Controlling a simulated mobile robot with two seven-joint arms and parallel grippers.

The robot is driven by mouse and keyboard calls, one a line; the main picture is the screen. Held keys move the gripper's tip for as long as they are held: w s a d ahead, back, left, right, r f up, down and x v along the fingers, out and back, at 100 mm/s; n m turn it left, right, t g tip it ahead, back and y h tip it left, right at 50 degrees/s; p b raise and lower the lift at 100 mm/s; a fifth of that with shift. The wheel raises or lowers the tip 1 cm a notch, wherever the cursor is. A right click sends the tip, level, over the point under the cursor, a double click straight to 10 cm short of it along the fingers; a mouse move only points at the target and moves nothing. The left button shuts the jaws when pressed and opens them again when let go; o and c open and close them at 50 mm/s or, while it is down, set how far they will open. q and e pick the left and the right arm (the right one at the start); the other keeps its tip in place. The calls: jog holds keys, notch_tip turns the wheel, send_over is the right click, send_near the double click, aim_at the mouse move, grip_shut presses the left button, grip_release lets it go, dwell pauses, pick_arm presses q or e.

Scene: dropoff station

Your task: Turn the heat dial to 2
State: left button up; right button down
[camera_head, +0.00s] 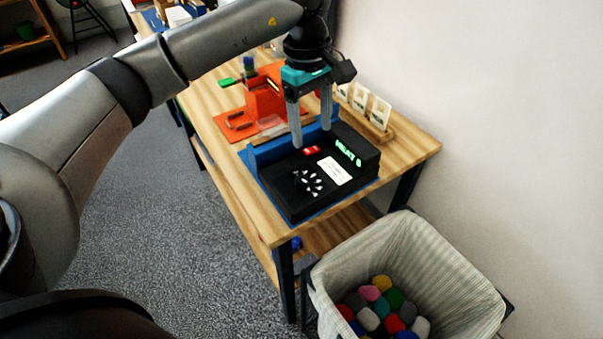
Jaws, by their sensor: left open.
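The black heat unit (290,201) sits in a blue tray on the wooden table. Its dial (308,182) is at the front left of the top face, ringed by white marks; its pointer setting is too small to read. A green lit display (348,152) at the back right reads "HEAT" and a digit that I cannot make out for certain. A red switch (311,150) and a white label (334,171) are on the top face. My left gripper (311,136) points down with fingers apart, above the unit's far part near the red switch, away from the dial. My right gripper is out of view.
An orange fixture (263,101) stands behind the unit on the table (225,150). A wooden rack with white cards (369,109) stands by the wall. A striped fabric basket (452,257) with several coloured blocks stands at the front right. Space directly above the dial is clear.

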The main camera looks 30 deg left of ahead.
aim_at(301, 179)
pick_arm(q)
jog(key=shift+y, duration=0.4)
jog(key=f, duration=0.5)
jog(key=a+f, duration=0.1)
jog(key=f, duration=0.3)
jog(key=a+f, duration=0.1)
jog(key=f, duration=0.4)
jog(key=shift+f, duration=0.3)
grip_shut()
